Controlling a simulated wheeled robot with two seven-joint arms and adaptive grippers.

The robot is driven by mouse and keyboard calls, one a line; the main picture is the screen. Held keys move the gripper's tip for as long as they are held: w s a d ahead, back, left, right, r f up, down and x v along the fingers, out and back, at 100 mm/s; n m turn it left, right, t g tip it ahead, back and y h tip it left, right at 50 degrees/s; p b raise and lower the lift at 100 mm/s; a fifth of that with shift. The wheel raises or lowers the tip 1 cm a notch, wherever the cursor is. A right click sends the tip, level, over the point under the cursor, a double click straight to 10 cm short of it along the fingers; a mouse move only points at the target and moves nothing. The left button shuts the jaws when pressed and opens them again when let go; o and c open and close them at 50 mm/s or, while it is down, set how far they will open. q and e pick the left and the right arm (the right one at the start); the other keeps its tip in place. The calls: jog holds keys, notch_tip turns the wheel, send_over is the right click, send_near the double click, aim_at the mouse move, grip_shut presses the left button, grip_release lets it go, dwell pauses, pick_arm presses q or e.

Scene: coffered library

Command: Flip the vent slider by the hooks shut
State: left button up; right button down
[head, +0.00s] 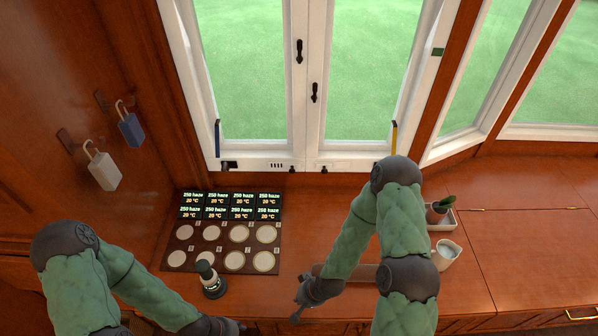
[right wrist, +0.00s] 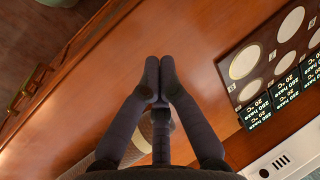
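The white window frame (head: 250,163) has a short row of vent slots (head: 276,165) at its bottom left. A small dark fitting (head: 229,166) sits left of the slots, on the hooks' side; I cannot tell which way its slider stands. The slots also show in the right wrist view (right wrist: 282,162). Two wall hooks (head: 66,140) at the left carry a white padlock (head: 103,170) and a blue padlock (head: 131,129). My right gripper (head: 298,312) is over the counter, well away from the slots; its fingers (right wrist: 160,70) meet with nothing between them. My left gripper (head: 235,327) is partly cut off at the bottom edge.
A dark board (head: 272,243) with displays and round pale pads lies below the window. The right counter (head: 530,245) is mostly clear.

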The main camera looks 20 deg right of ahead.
aim_at(292, 169)
jog(key=w+d+t, duration=0.1)
jog(key=w, duration=0.3)
jog(key=w+d+m+t, duration=0.1)
jog(key=w, duration=0.3)
jog(key=w+d+m+t, duration=0.1)
jog(key=w, duration=0.3)
jog(key=shift+d+r+t+h, duration=0.1)
jog(key=shift+r+t+h, duration=0.1)
jog(key=shift+t+h, duration=0.2)
jog(key=w+d+r+m+t+h, duration=0.1)
jog(key=w+d+r+m+t, duration=0.1)
jog(key=w, duration=0.5)
jog(key=w+d+r+m+t+h, duration=0.1)
jog(key=w+d+r+m+t, duration=0.1)
jog(key=w+d+r+t, duration=0.2)
jog(key=w+d+r+m+t+h+p, duration=0.1)
jog(key=w+d+r+t, duration=0.3)
jog(key=w+r, duration=0.4)
jog(key=w+d+m, duration=0.1)
jog(key=w, duration=0.3)
jog(key=shift+d+r+m+h, duration=0.15)
jog(key=shift+d+m+h, duration=0.15)
jog(key=shift+d+h, duration=0.1)
